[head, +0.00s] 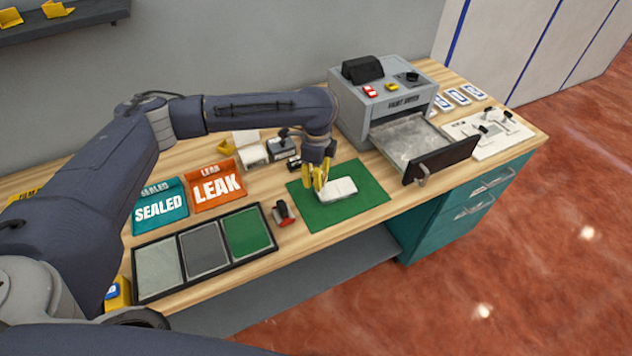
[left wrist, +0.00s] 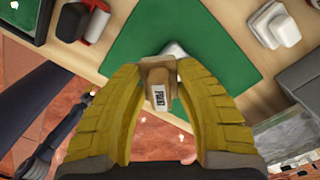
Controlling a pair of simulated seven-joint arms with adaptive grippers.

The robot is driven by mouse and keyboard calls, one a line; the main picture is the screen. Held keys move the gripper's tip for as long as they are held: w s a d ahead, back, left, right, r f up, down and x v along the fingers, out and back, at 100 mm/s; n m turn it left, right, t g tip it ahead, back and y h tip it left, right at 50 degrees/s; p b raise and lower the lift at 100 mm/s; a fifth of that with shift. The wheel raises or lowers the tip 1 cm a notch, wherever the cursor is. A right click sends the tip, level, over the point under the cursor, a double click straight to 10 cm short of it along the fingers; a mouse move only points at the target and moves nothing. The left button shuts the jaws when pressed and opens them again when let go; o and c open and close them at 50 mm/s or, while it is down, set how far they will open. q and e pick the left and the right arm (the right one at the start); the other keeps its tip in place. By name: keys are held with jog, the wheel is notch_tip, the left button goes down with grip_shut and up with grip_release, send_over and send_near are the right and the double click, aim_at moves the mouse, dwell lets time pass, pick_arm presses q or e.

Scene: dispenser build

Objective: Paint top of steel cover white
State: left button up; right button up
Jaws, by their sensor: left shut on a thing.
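The steel cover appears to be the pale, white-looking rounded block (head: 342,187) lying on the green mat (head: 372,198) in the head view. My left gripper (head: 318,180) is over the mat just left of this block. In the left wrist view, its yellow fingers (left wrist: 160,88) are shut on a brown paint tool (left wrist: 157,74) with a label that seems to read PAINT. A white piece (left wrist: 174,50) shows just beyond the tool over the mat; whether they touch cannot be told. The tool's tip is hidden. My right gripper is not in view.
A grey machine (head: 350,101) with an open drawer (head: 440,160) stands right of the mat. A red-handled tool (head: 284,212) and a three-panel tray (head: 208,246) lie to the left. White boxes (left wrist: 274,25) sit beside the mat.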

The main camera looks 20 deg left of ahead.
pick_arm(q)
jog(key=shift+r, duration=1.15)
jog(key=shift+f, duration=0.1)
